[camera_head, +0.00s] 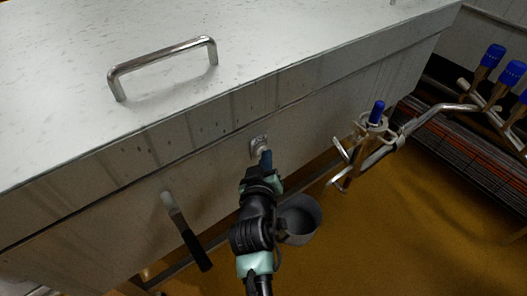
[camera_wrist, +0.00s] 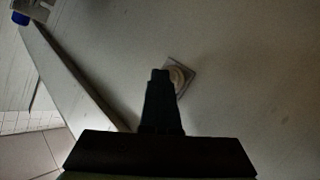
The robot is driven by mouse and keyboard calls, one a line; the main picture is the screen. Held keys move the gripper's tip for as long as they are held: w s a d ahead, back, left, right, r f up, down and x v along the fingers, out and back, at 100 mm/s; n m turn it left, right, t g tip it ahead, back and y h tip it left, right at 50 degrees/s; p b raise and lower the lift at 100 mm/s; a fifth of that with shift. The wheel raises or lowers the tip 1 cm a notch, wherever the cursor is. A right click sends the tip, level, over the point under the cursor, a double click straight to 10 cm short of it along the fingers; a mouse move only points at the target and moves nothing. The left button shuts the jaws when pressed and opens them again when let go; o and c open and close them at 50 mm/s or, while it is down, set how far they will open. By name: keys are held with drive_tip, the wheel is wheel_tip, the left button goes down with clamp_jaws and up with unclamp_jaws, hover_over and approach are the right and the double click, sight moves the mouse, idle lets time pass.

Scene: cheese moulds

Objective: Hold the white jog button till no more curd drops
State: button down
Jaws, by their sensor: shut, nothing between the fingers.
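The jog button (camera_wrist: 179,76) is a pale round button on a small square plate on the front of the metal cabinet. In the head view its plate (camera_head: 257,142) shows just above my fingertips. My gripper (camera_head: 265,158) is shut and empty, pointing at the button. In the wrist view my gripper (camera_wrist: 160,75) covers the left part of the button. I cannot tell whether the fingertips touch it or press it in. No curd is visible in either view.
The cabinet's white top (camera_head: 250,75) carries a metal handle (camera_head: 163,62). A black-handled tool (camera_head: 187,232) hangs on the front, left of my arm. A grey bucket (camera_head: 300,215) stands below. Pipework with a blue-capped valve (camera_head: 377,112) is on the right.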

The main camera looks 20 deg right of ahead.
drive_tip(key=shift+s, duration=0.1)
idle(0.7)
drive_tip(key=shift+s+d+p, duration=0.3)
drive_tip(key=shift+s+p, duration=0.35)
drive_tip(key=shift+s, duration=0.15)
drive_tip(key=s+p, duration=0.1)
drive_tip(key=s+d+p, duration=0.1)
drive_tip(key=s, duration=0.1)
drive_tip(key=s+p, duration=0.1)
drive_tip(key=shift+s+d+p, duration=0.35)
drive_tip(key=shift+f, duration=0.1)
